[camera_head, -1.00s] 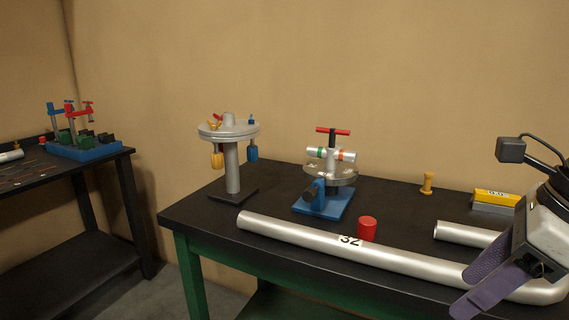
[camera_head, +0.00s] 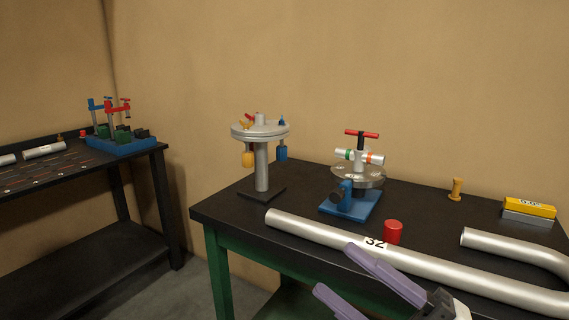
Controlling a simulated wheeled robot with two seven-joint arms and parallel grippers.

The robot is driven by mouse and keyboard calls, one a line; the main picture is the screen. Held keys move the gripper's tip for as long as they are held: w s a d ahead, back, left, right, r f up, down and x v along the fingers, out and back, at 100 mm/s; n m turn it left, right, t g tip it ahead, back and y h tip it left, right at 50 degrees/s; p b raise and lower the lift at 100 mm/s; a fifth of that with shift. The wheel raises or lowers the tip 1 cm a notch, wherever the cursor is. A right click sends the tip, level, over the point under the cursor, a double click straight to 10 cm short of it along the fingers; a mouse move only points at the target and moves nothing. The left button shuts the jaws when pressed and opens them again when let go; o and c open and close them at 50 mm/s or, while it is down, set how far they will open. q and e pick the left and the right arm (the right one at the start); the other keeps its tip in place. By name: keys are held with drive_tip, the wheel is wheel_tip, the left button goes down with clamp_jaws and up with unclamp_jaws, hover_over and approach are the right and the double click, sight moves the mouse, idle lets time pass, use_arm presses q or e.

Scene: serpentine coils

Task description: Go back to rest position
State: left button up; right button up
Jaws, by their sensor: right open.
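My right gripper (camera_head: 345,274) shows at the bottom of the head view, right of centre. Its two purple fingers are spread apart with nothing between them. The upper finger overlaps the long silver pipe (camera_head: 308,227) marked 32 in the picture; I cannot tell how far above or in front of it the finger is. My left gripper is out of view.
A black-topped table (camera_head: 234,206) with green legs bears a round-topped stand (camera_head: 262,166), a blue-based clamp (camera_head: 352,205), a red cylinder (camera_head: 393,231), a yellow peg (camera_head: 456,190) and a yellow-grey block (camera_head: 528,211). Another bench (camera_head: 75,180) stands at left.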

drive_tip(key=w+d+f+m+t+h, duration=0.1)
drive_tip(key=d+f+m+t+h, duration=0.2)
drive_tip(key=f+m+h, duration=0.5)
drive_tip(key=w+d+f+m+t+h, duration=0.15)
drive_tip(key=d+f+m+h, duration=0.3)
drive_tip(key=f+m, duration=0.55)
drive_tip(key=s+f+m+g+h, duration=0.2)
drive_tip(key=s+f+m+g, duration=0.1)
drive_tip(key=s+f, duration=0.6)
drive_tip(key=s+f+m+g+h, duration=0.2)
drive_tip(key=s+f+g, duration=0.3)
drive_tip(key=s+f, duration=0.4)
wheel_tip(320, 180, down, 5)
drive_tip(key=shift+a+f+m+p, duration=0.15)
drive_tip(key=shift+a+m+p, duration=0.25)
drive_tip(key=shift+m, duration=0.4)
